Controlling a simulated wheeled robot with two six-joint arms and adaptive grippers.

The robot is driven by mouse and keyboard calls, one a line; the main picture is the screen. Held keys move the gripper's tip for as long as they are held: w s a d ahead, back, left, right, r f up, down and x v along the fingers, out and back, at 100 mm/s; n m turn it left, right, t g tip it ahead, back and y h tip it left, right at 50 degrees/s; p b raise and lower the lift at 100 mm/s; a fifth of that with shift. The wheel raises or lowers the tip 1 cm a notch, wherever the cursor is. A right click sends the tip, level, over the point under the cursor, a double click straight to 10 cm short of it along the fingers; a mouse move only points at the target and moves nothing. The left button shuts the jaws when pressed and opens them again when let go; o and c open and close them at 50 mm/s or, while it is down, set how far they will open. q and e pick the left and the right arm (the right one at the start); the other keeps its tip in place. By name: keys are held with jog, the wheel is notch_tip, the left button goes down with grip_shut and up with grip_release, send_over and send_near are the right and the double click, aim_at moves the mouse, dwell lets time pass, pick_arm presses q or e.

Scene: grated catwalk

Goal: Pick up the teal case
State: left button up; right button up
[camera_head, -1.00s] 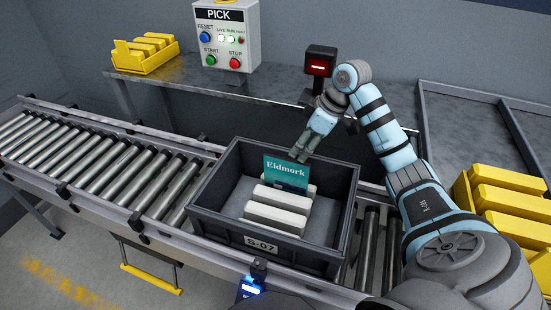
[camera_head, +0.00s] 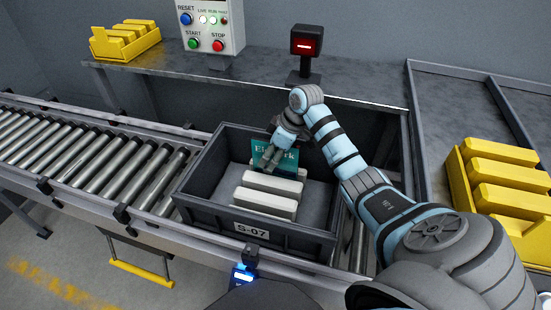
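The teal case (camera_head: 260,155), with light lettering, stands upright in a dark grey bin (camera_head: 184,196) labelled S-07, behind white blocks (camera_head: 266,205). My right gripper (camera_head: 279,168) reaches down into the bin from above and behind. Its fingers overlap the front of the case and hide the middle of its lettering. I cannot tell whether they touch the case or how far apart they are. The case's lower edge is hidden behind the blocks. My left gripper is not in view.
The bin sits on a roller conveyor (camera_head: 75,150), clear to its left. Behind are a control box (camera_head: 212,25) and a red-lit device (camera_head: 306,42). The bin's walls surround the case.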

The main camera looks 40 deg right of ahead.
jog(key=shift+f+p, duration=0.25)
jog(key=shift+p, duration=0.15)
dwell(0.3)
grip_shut()
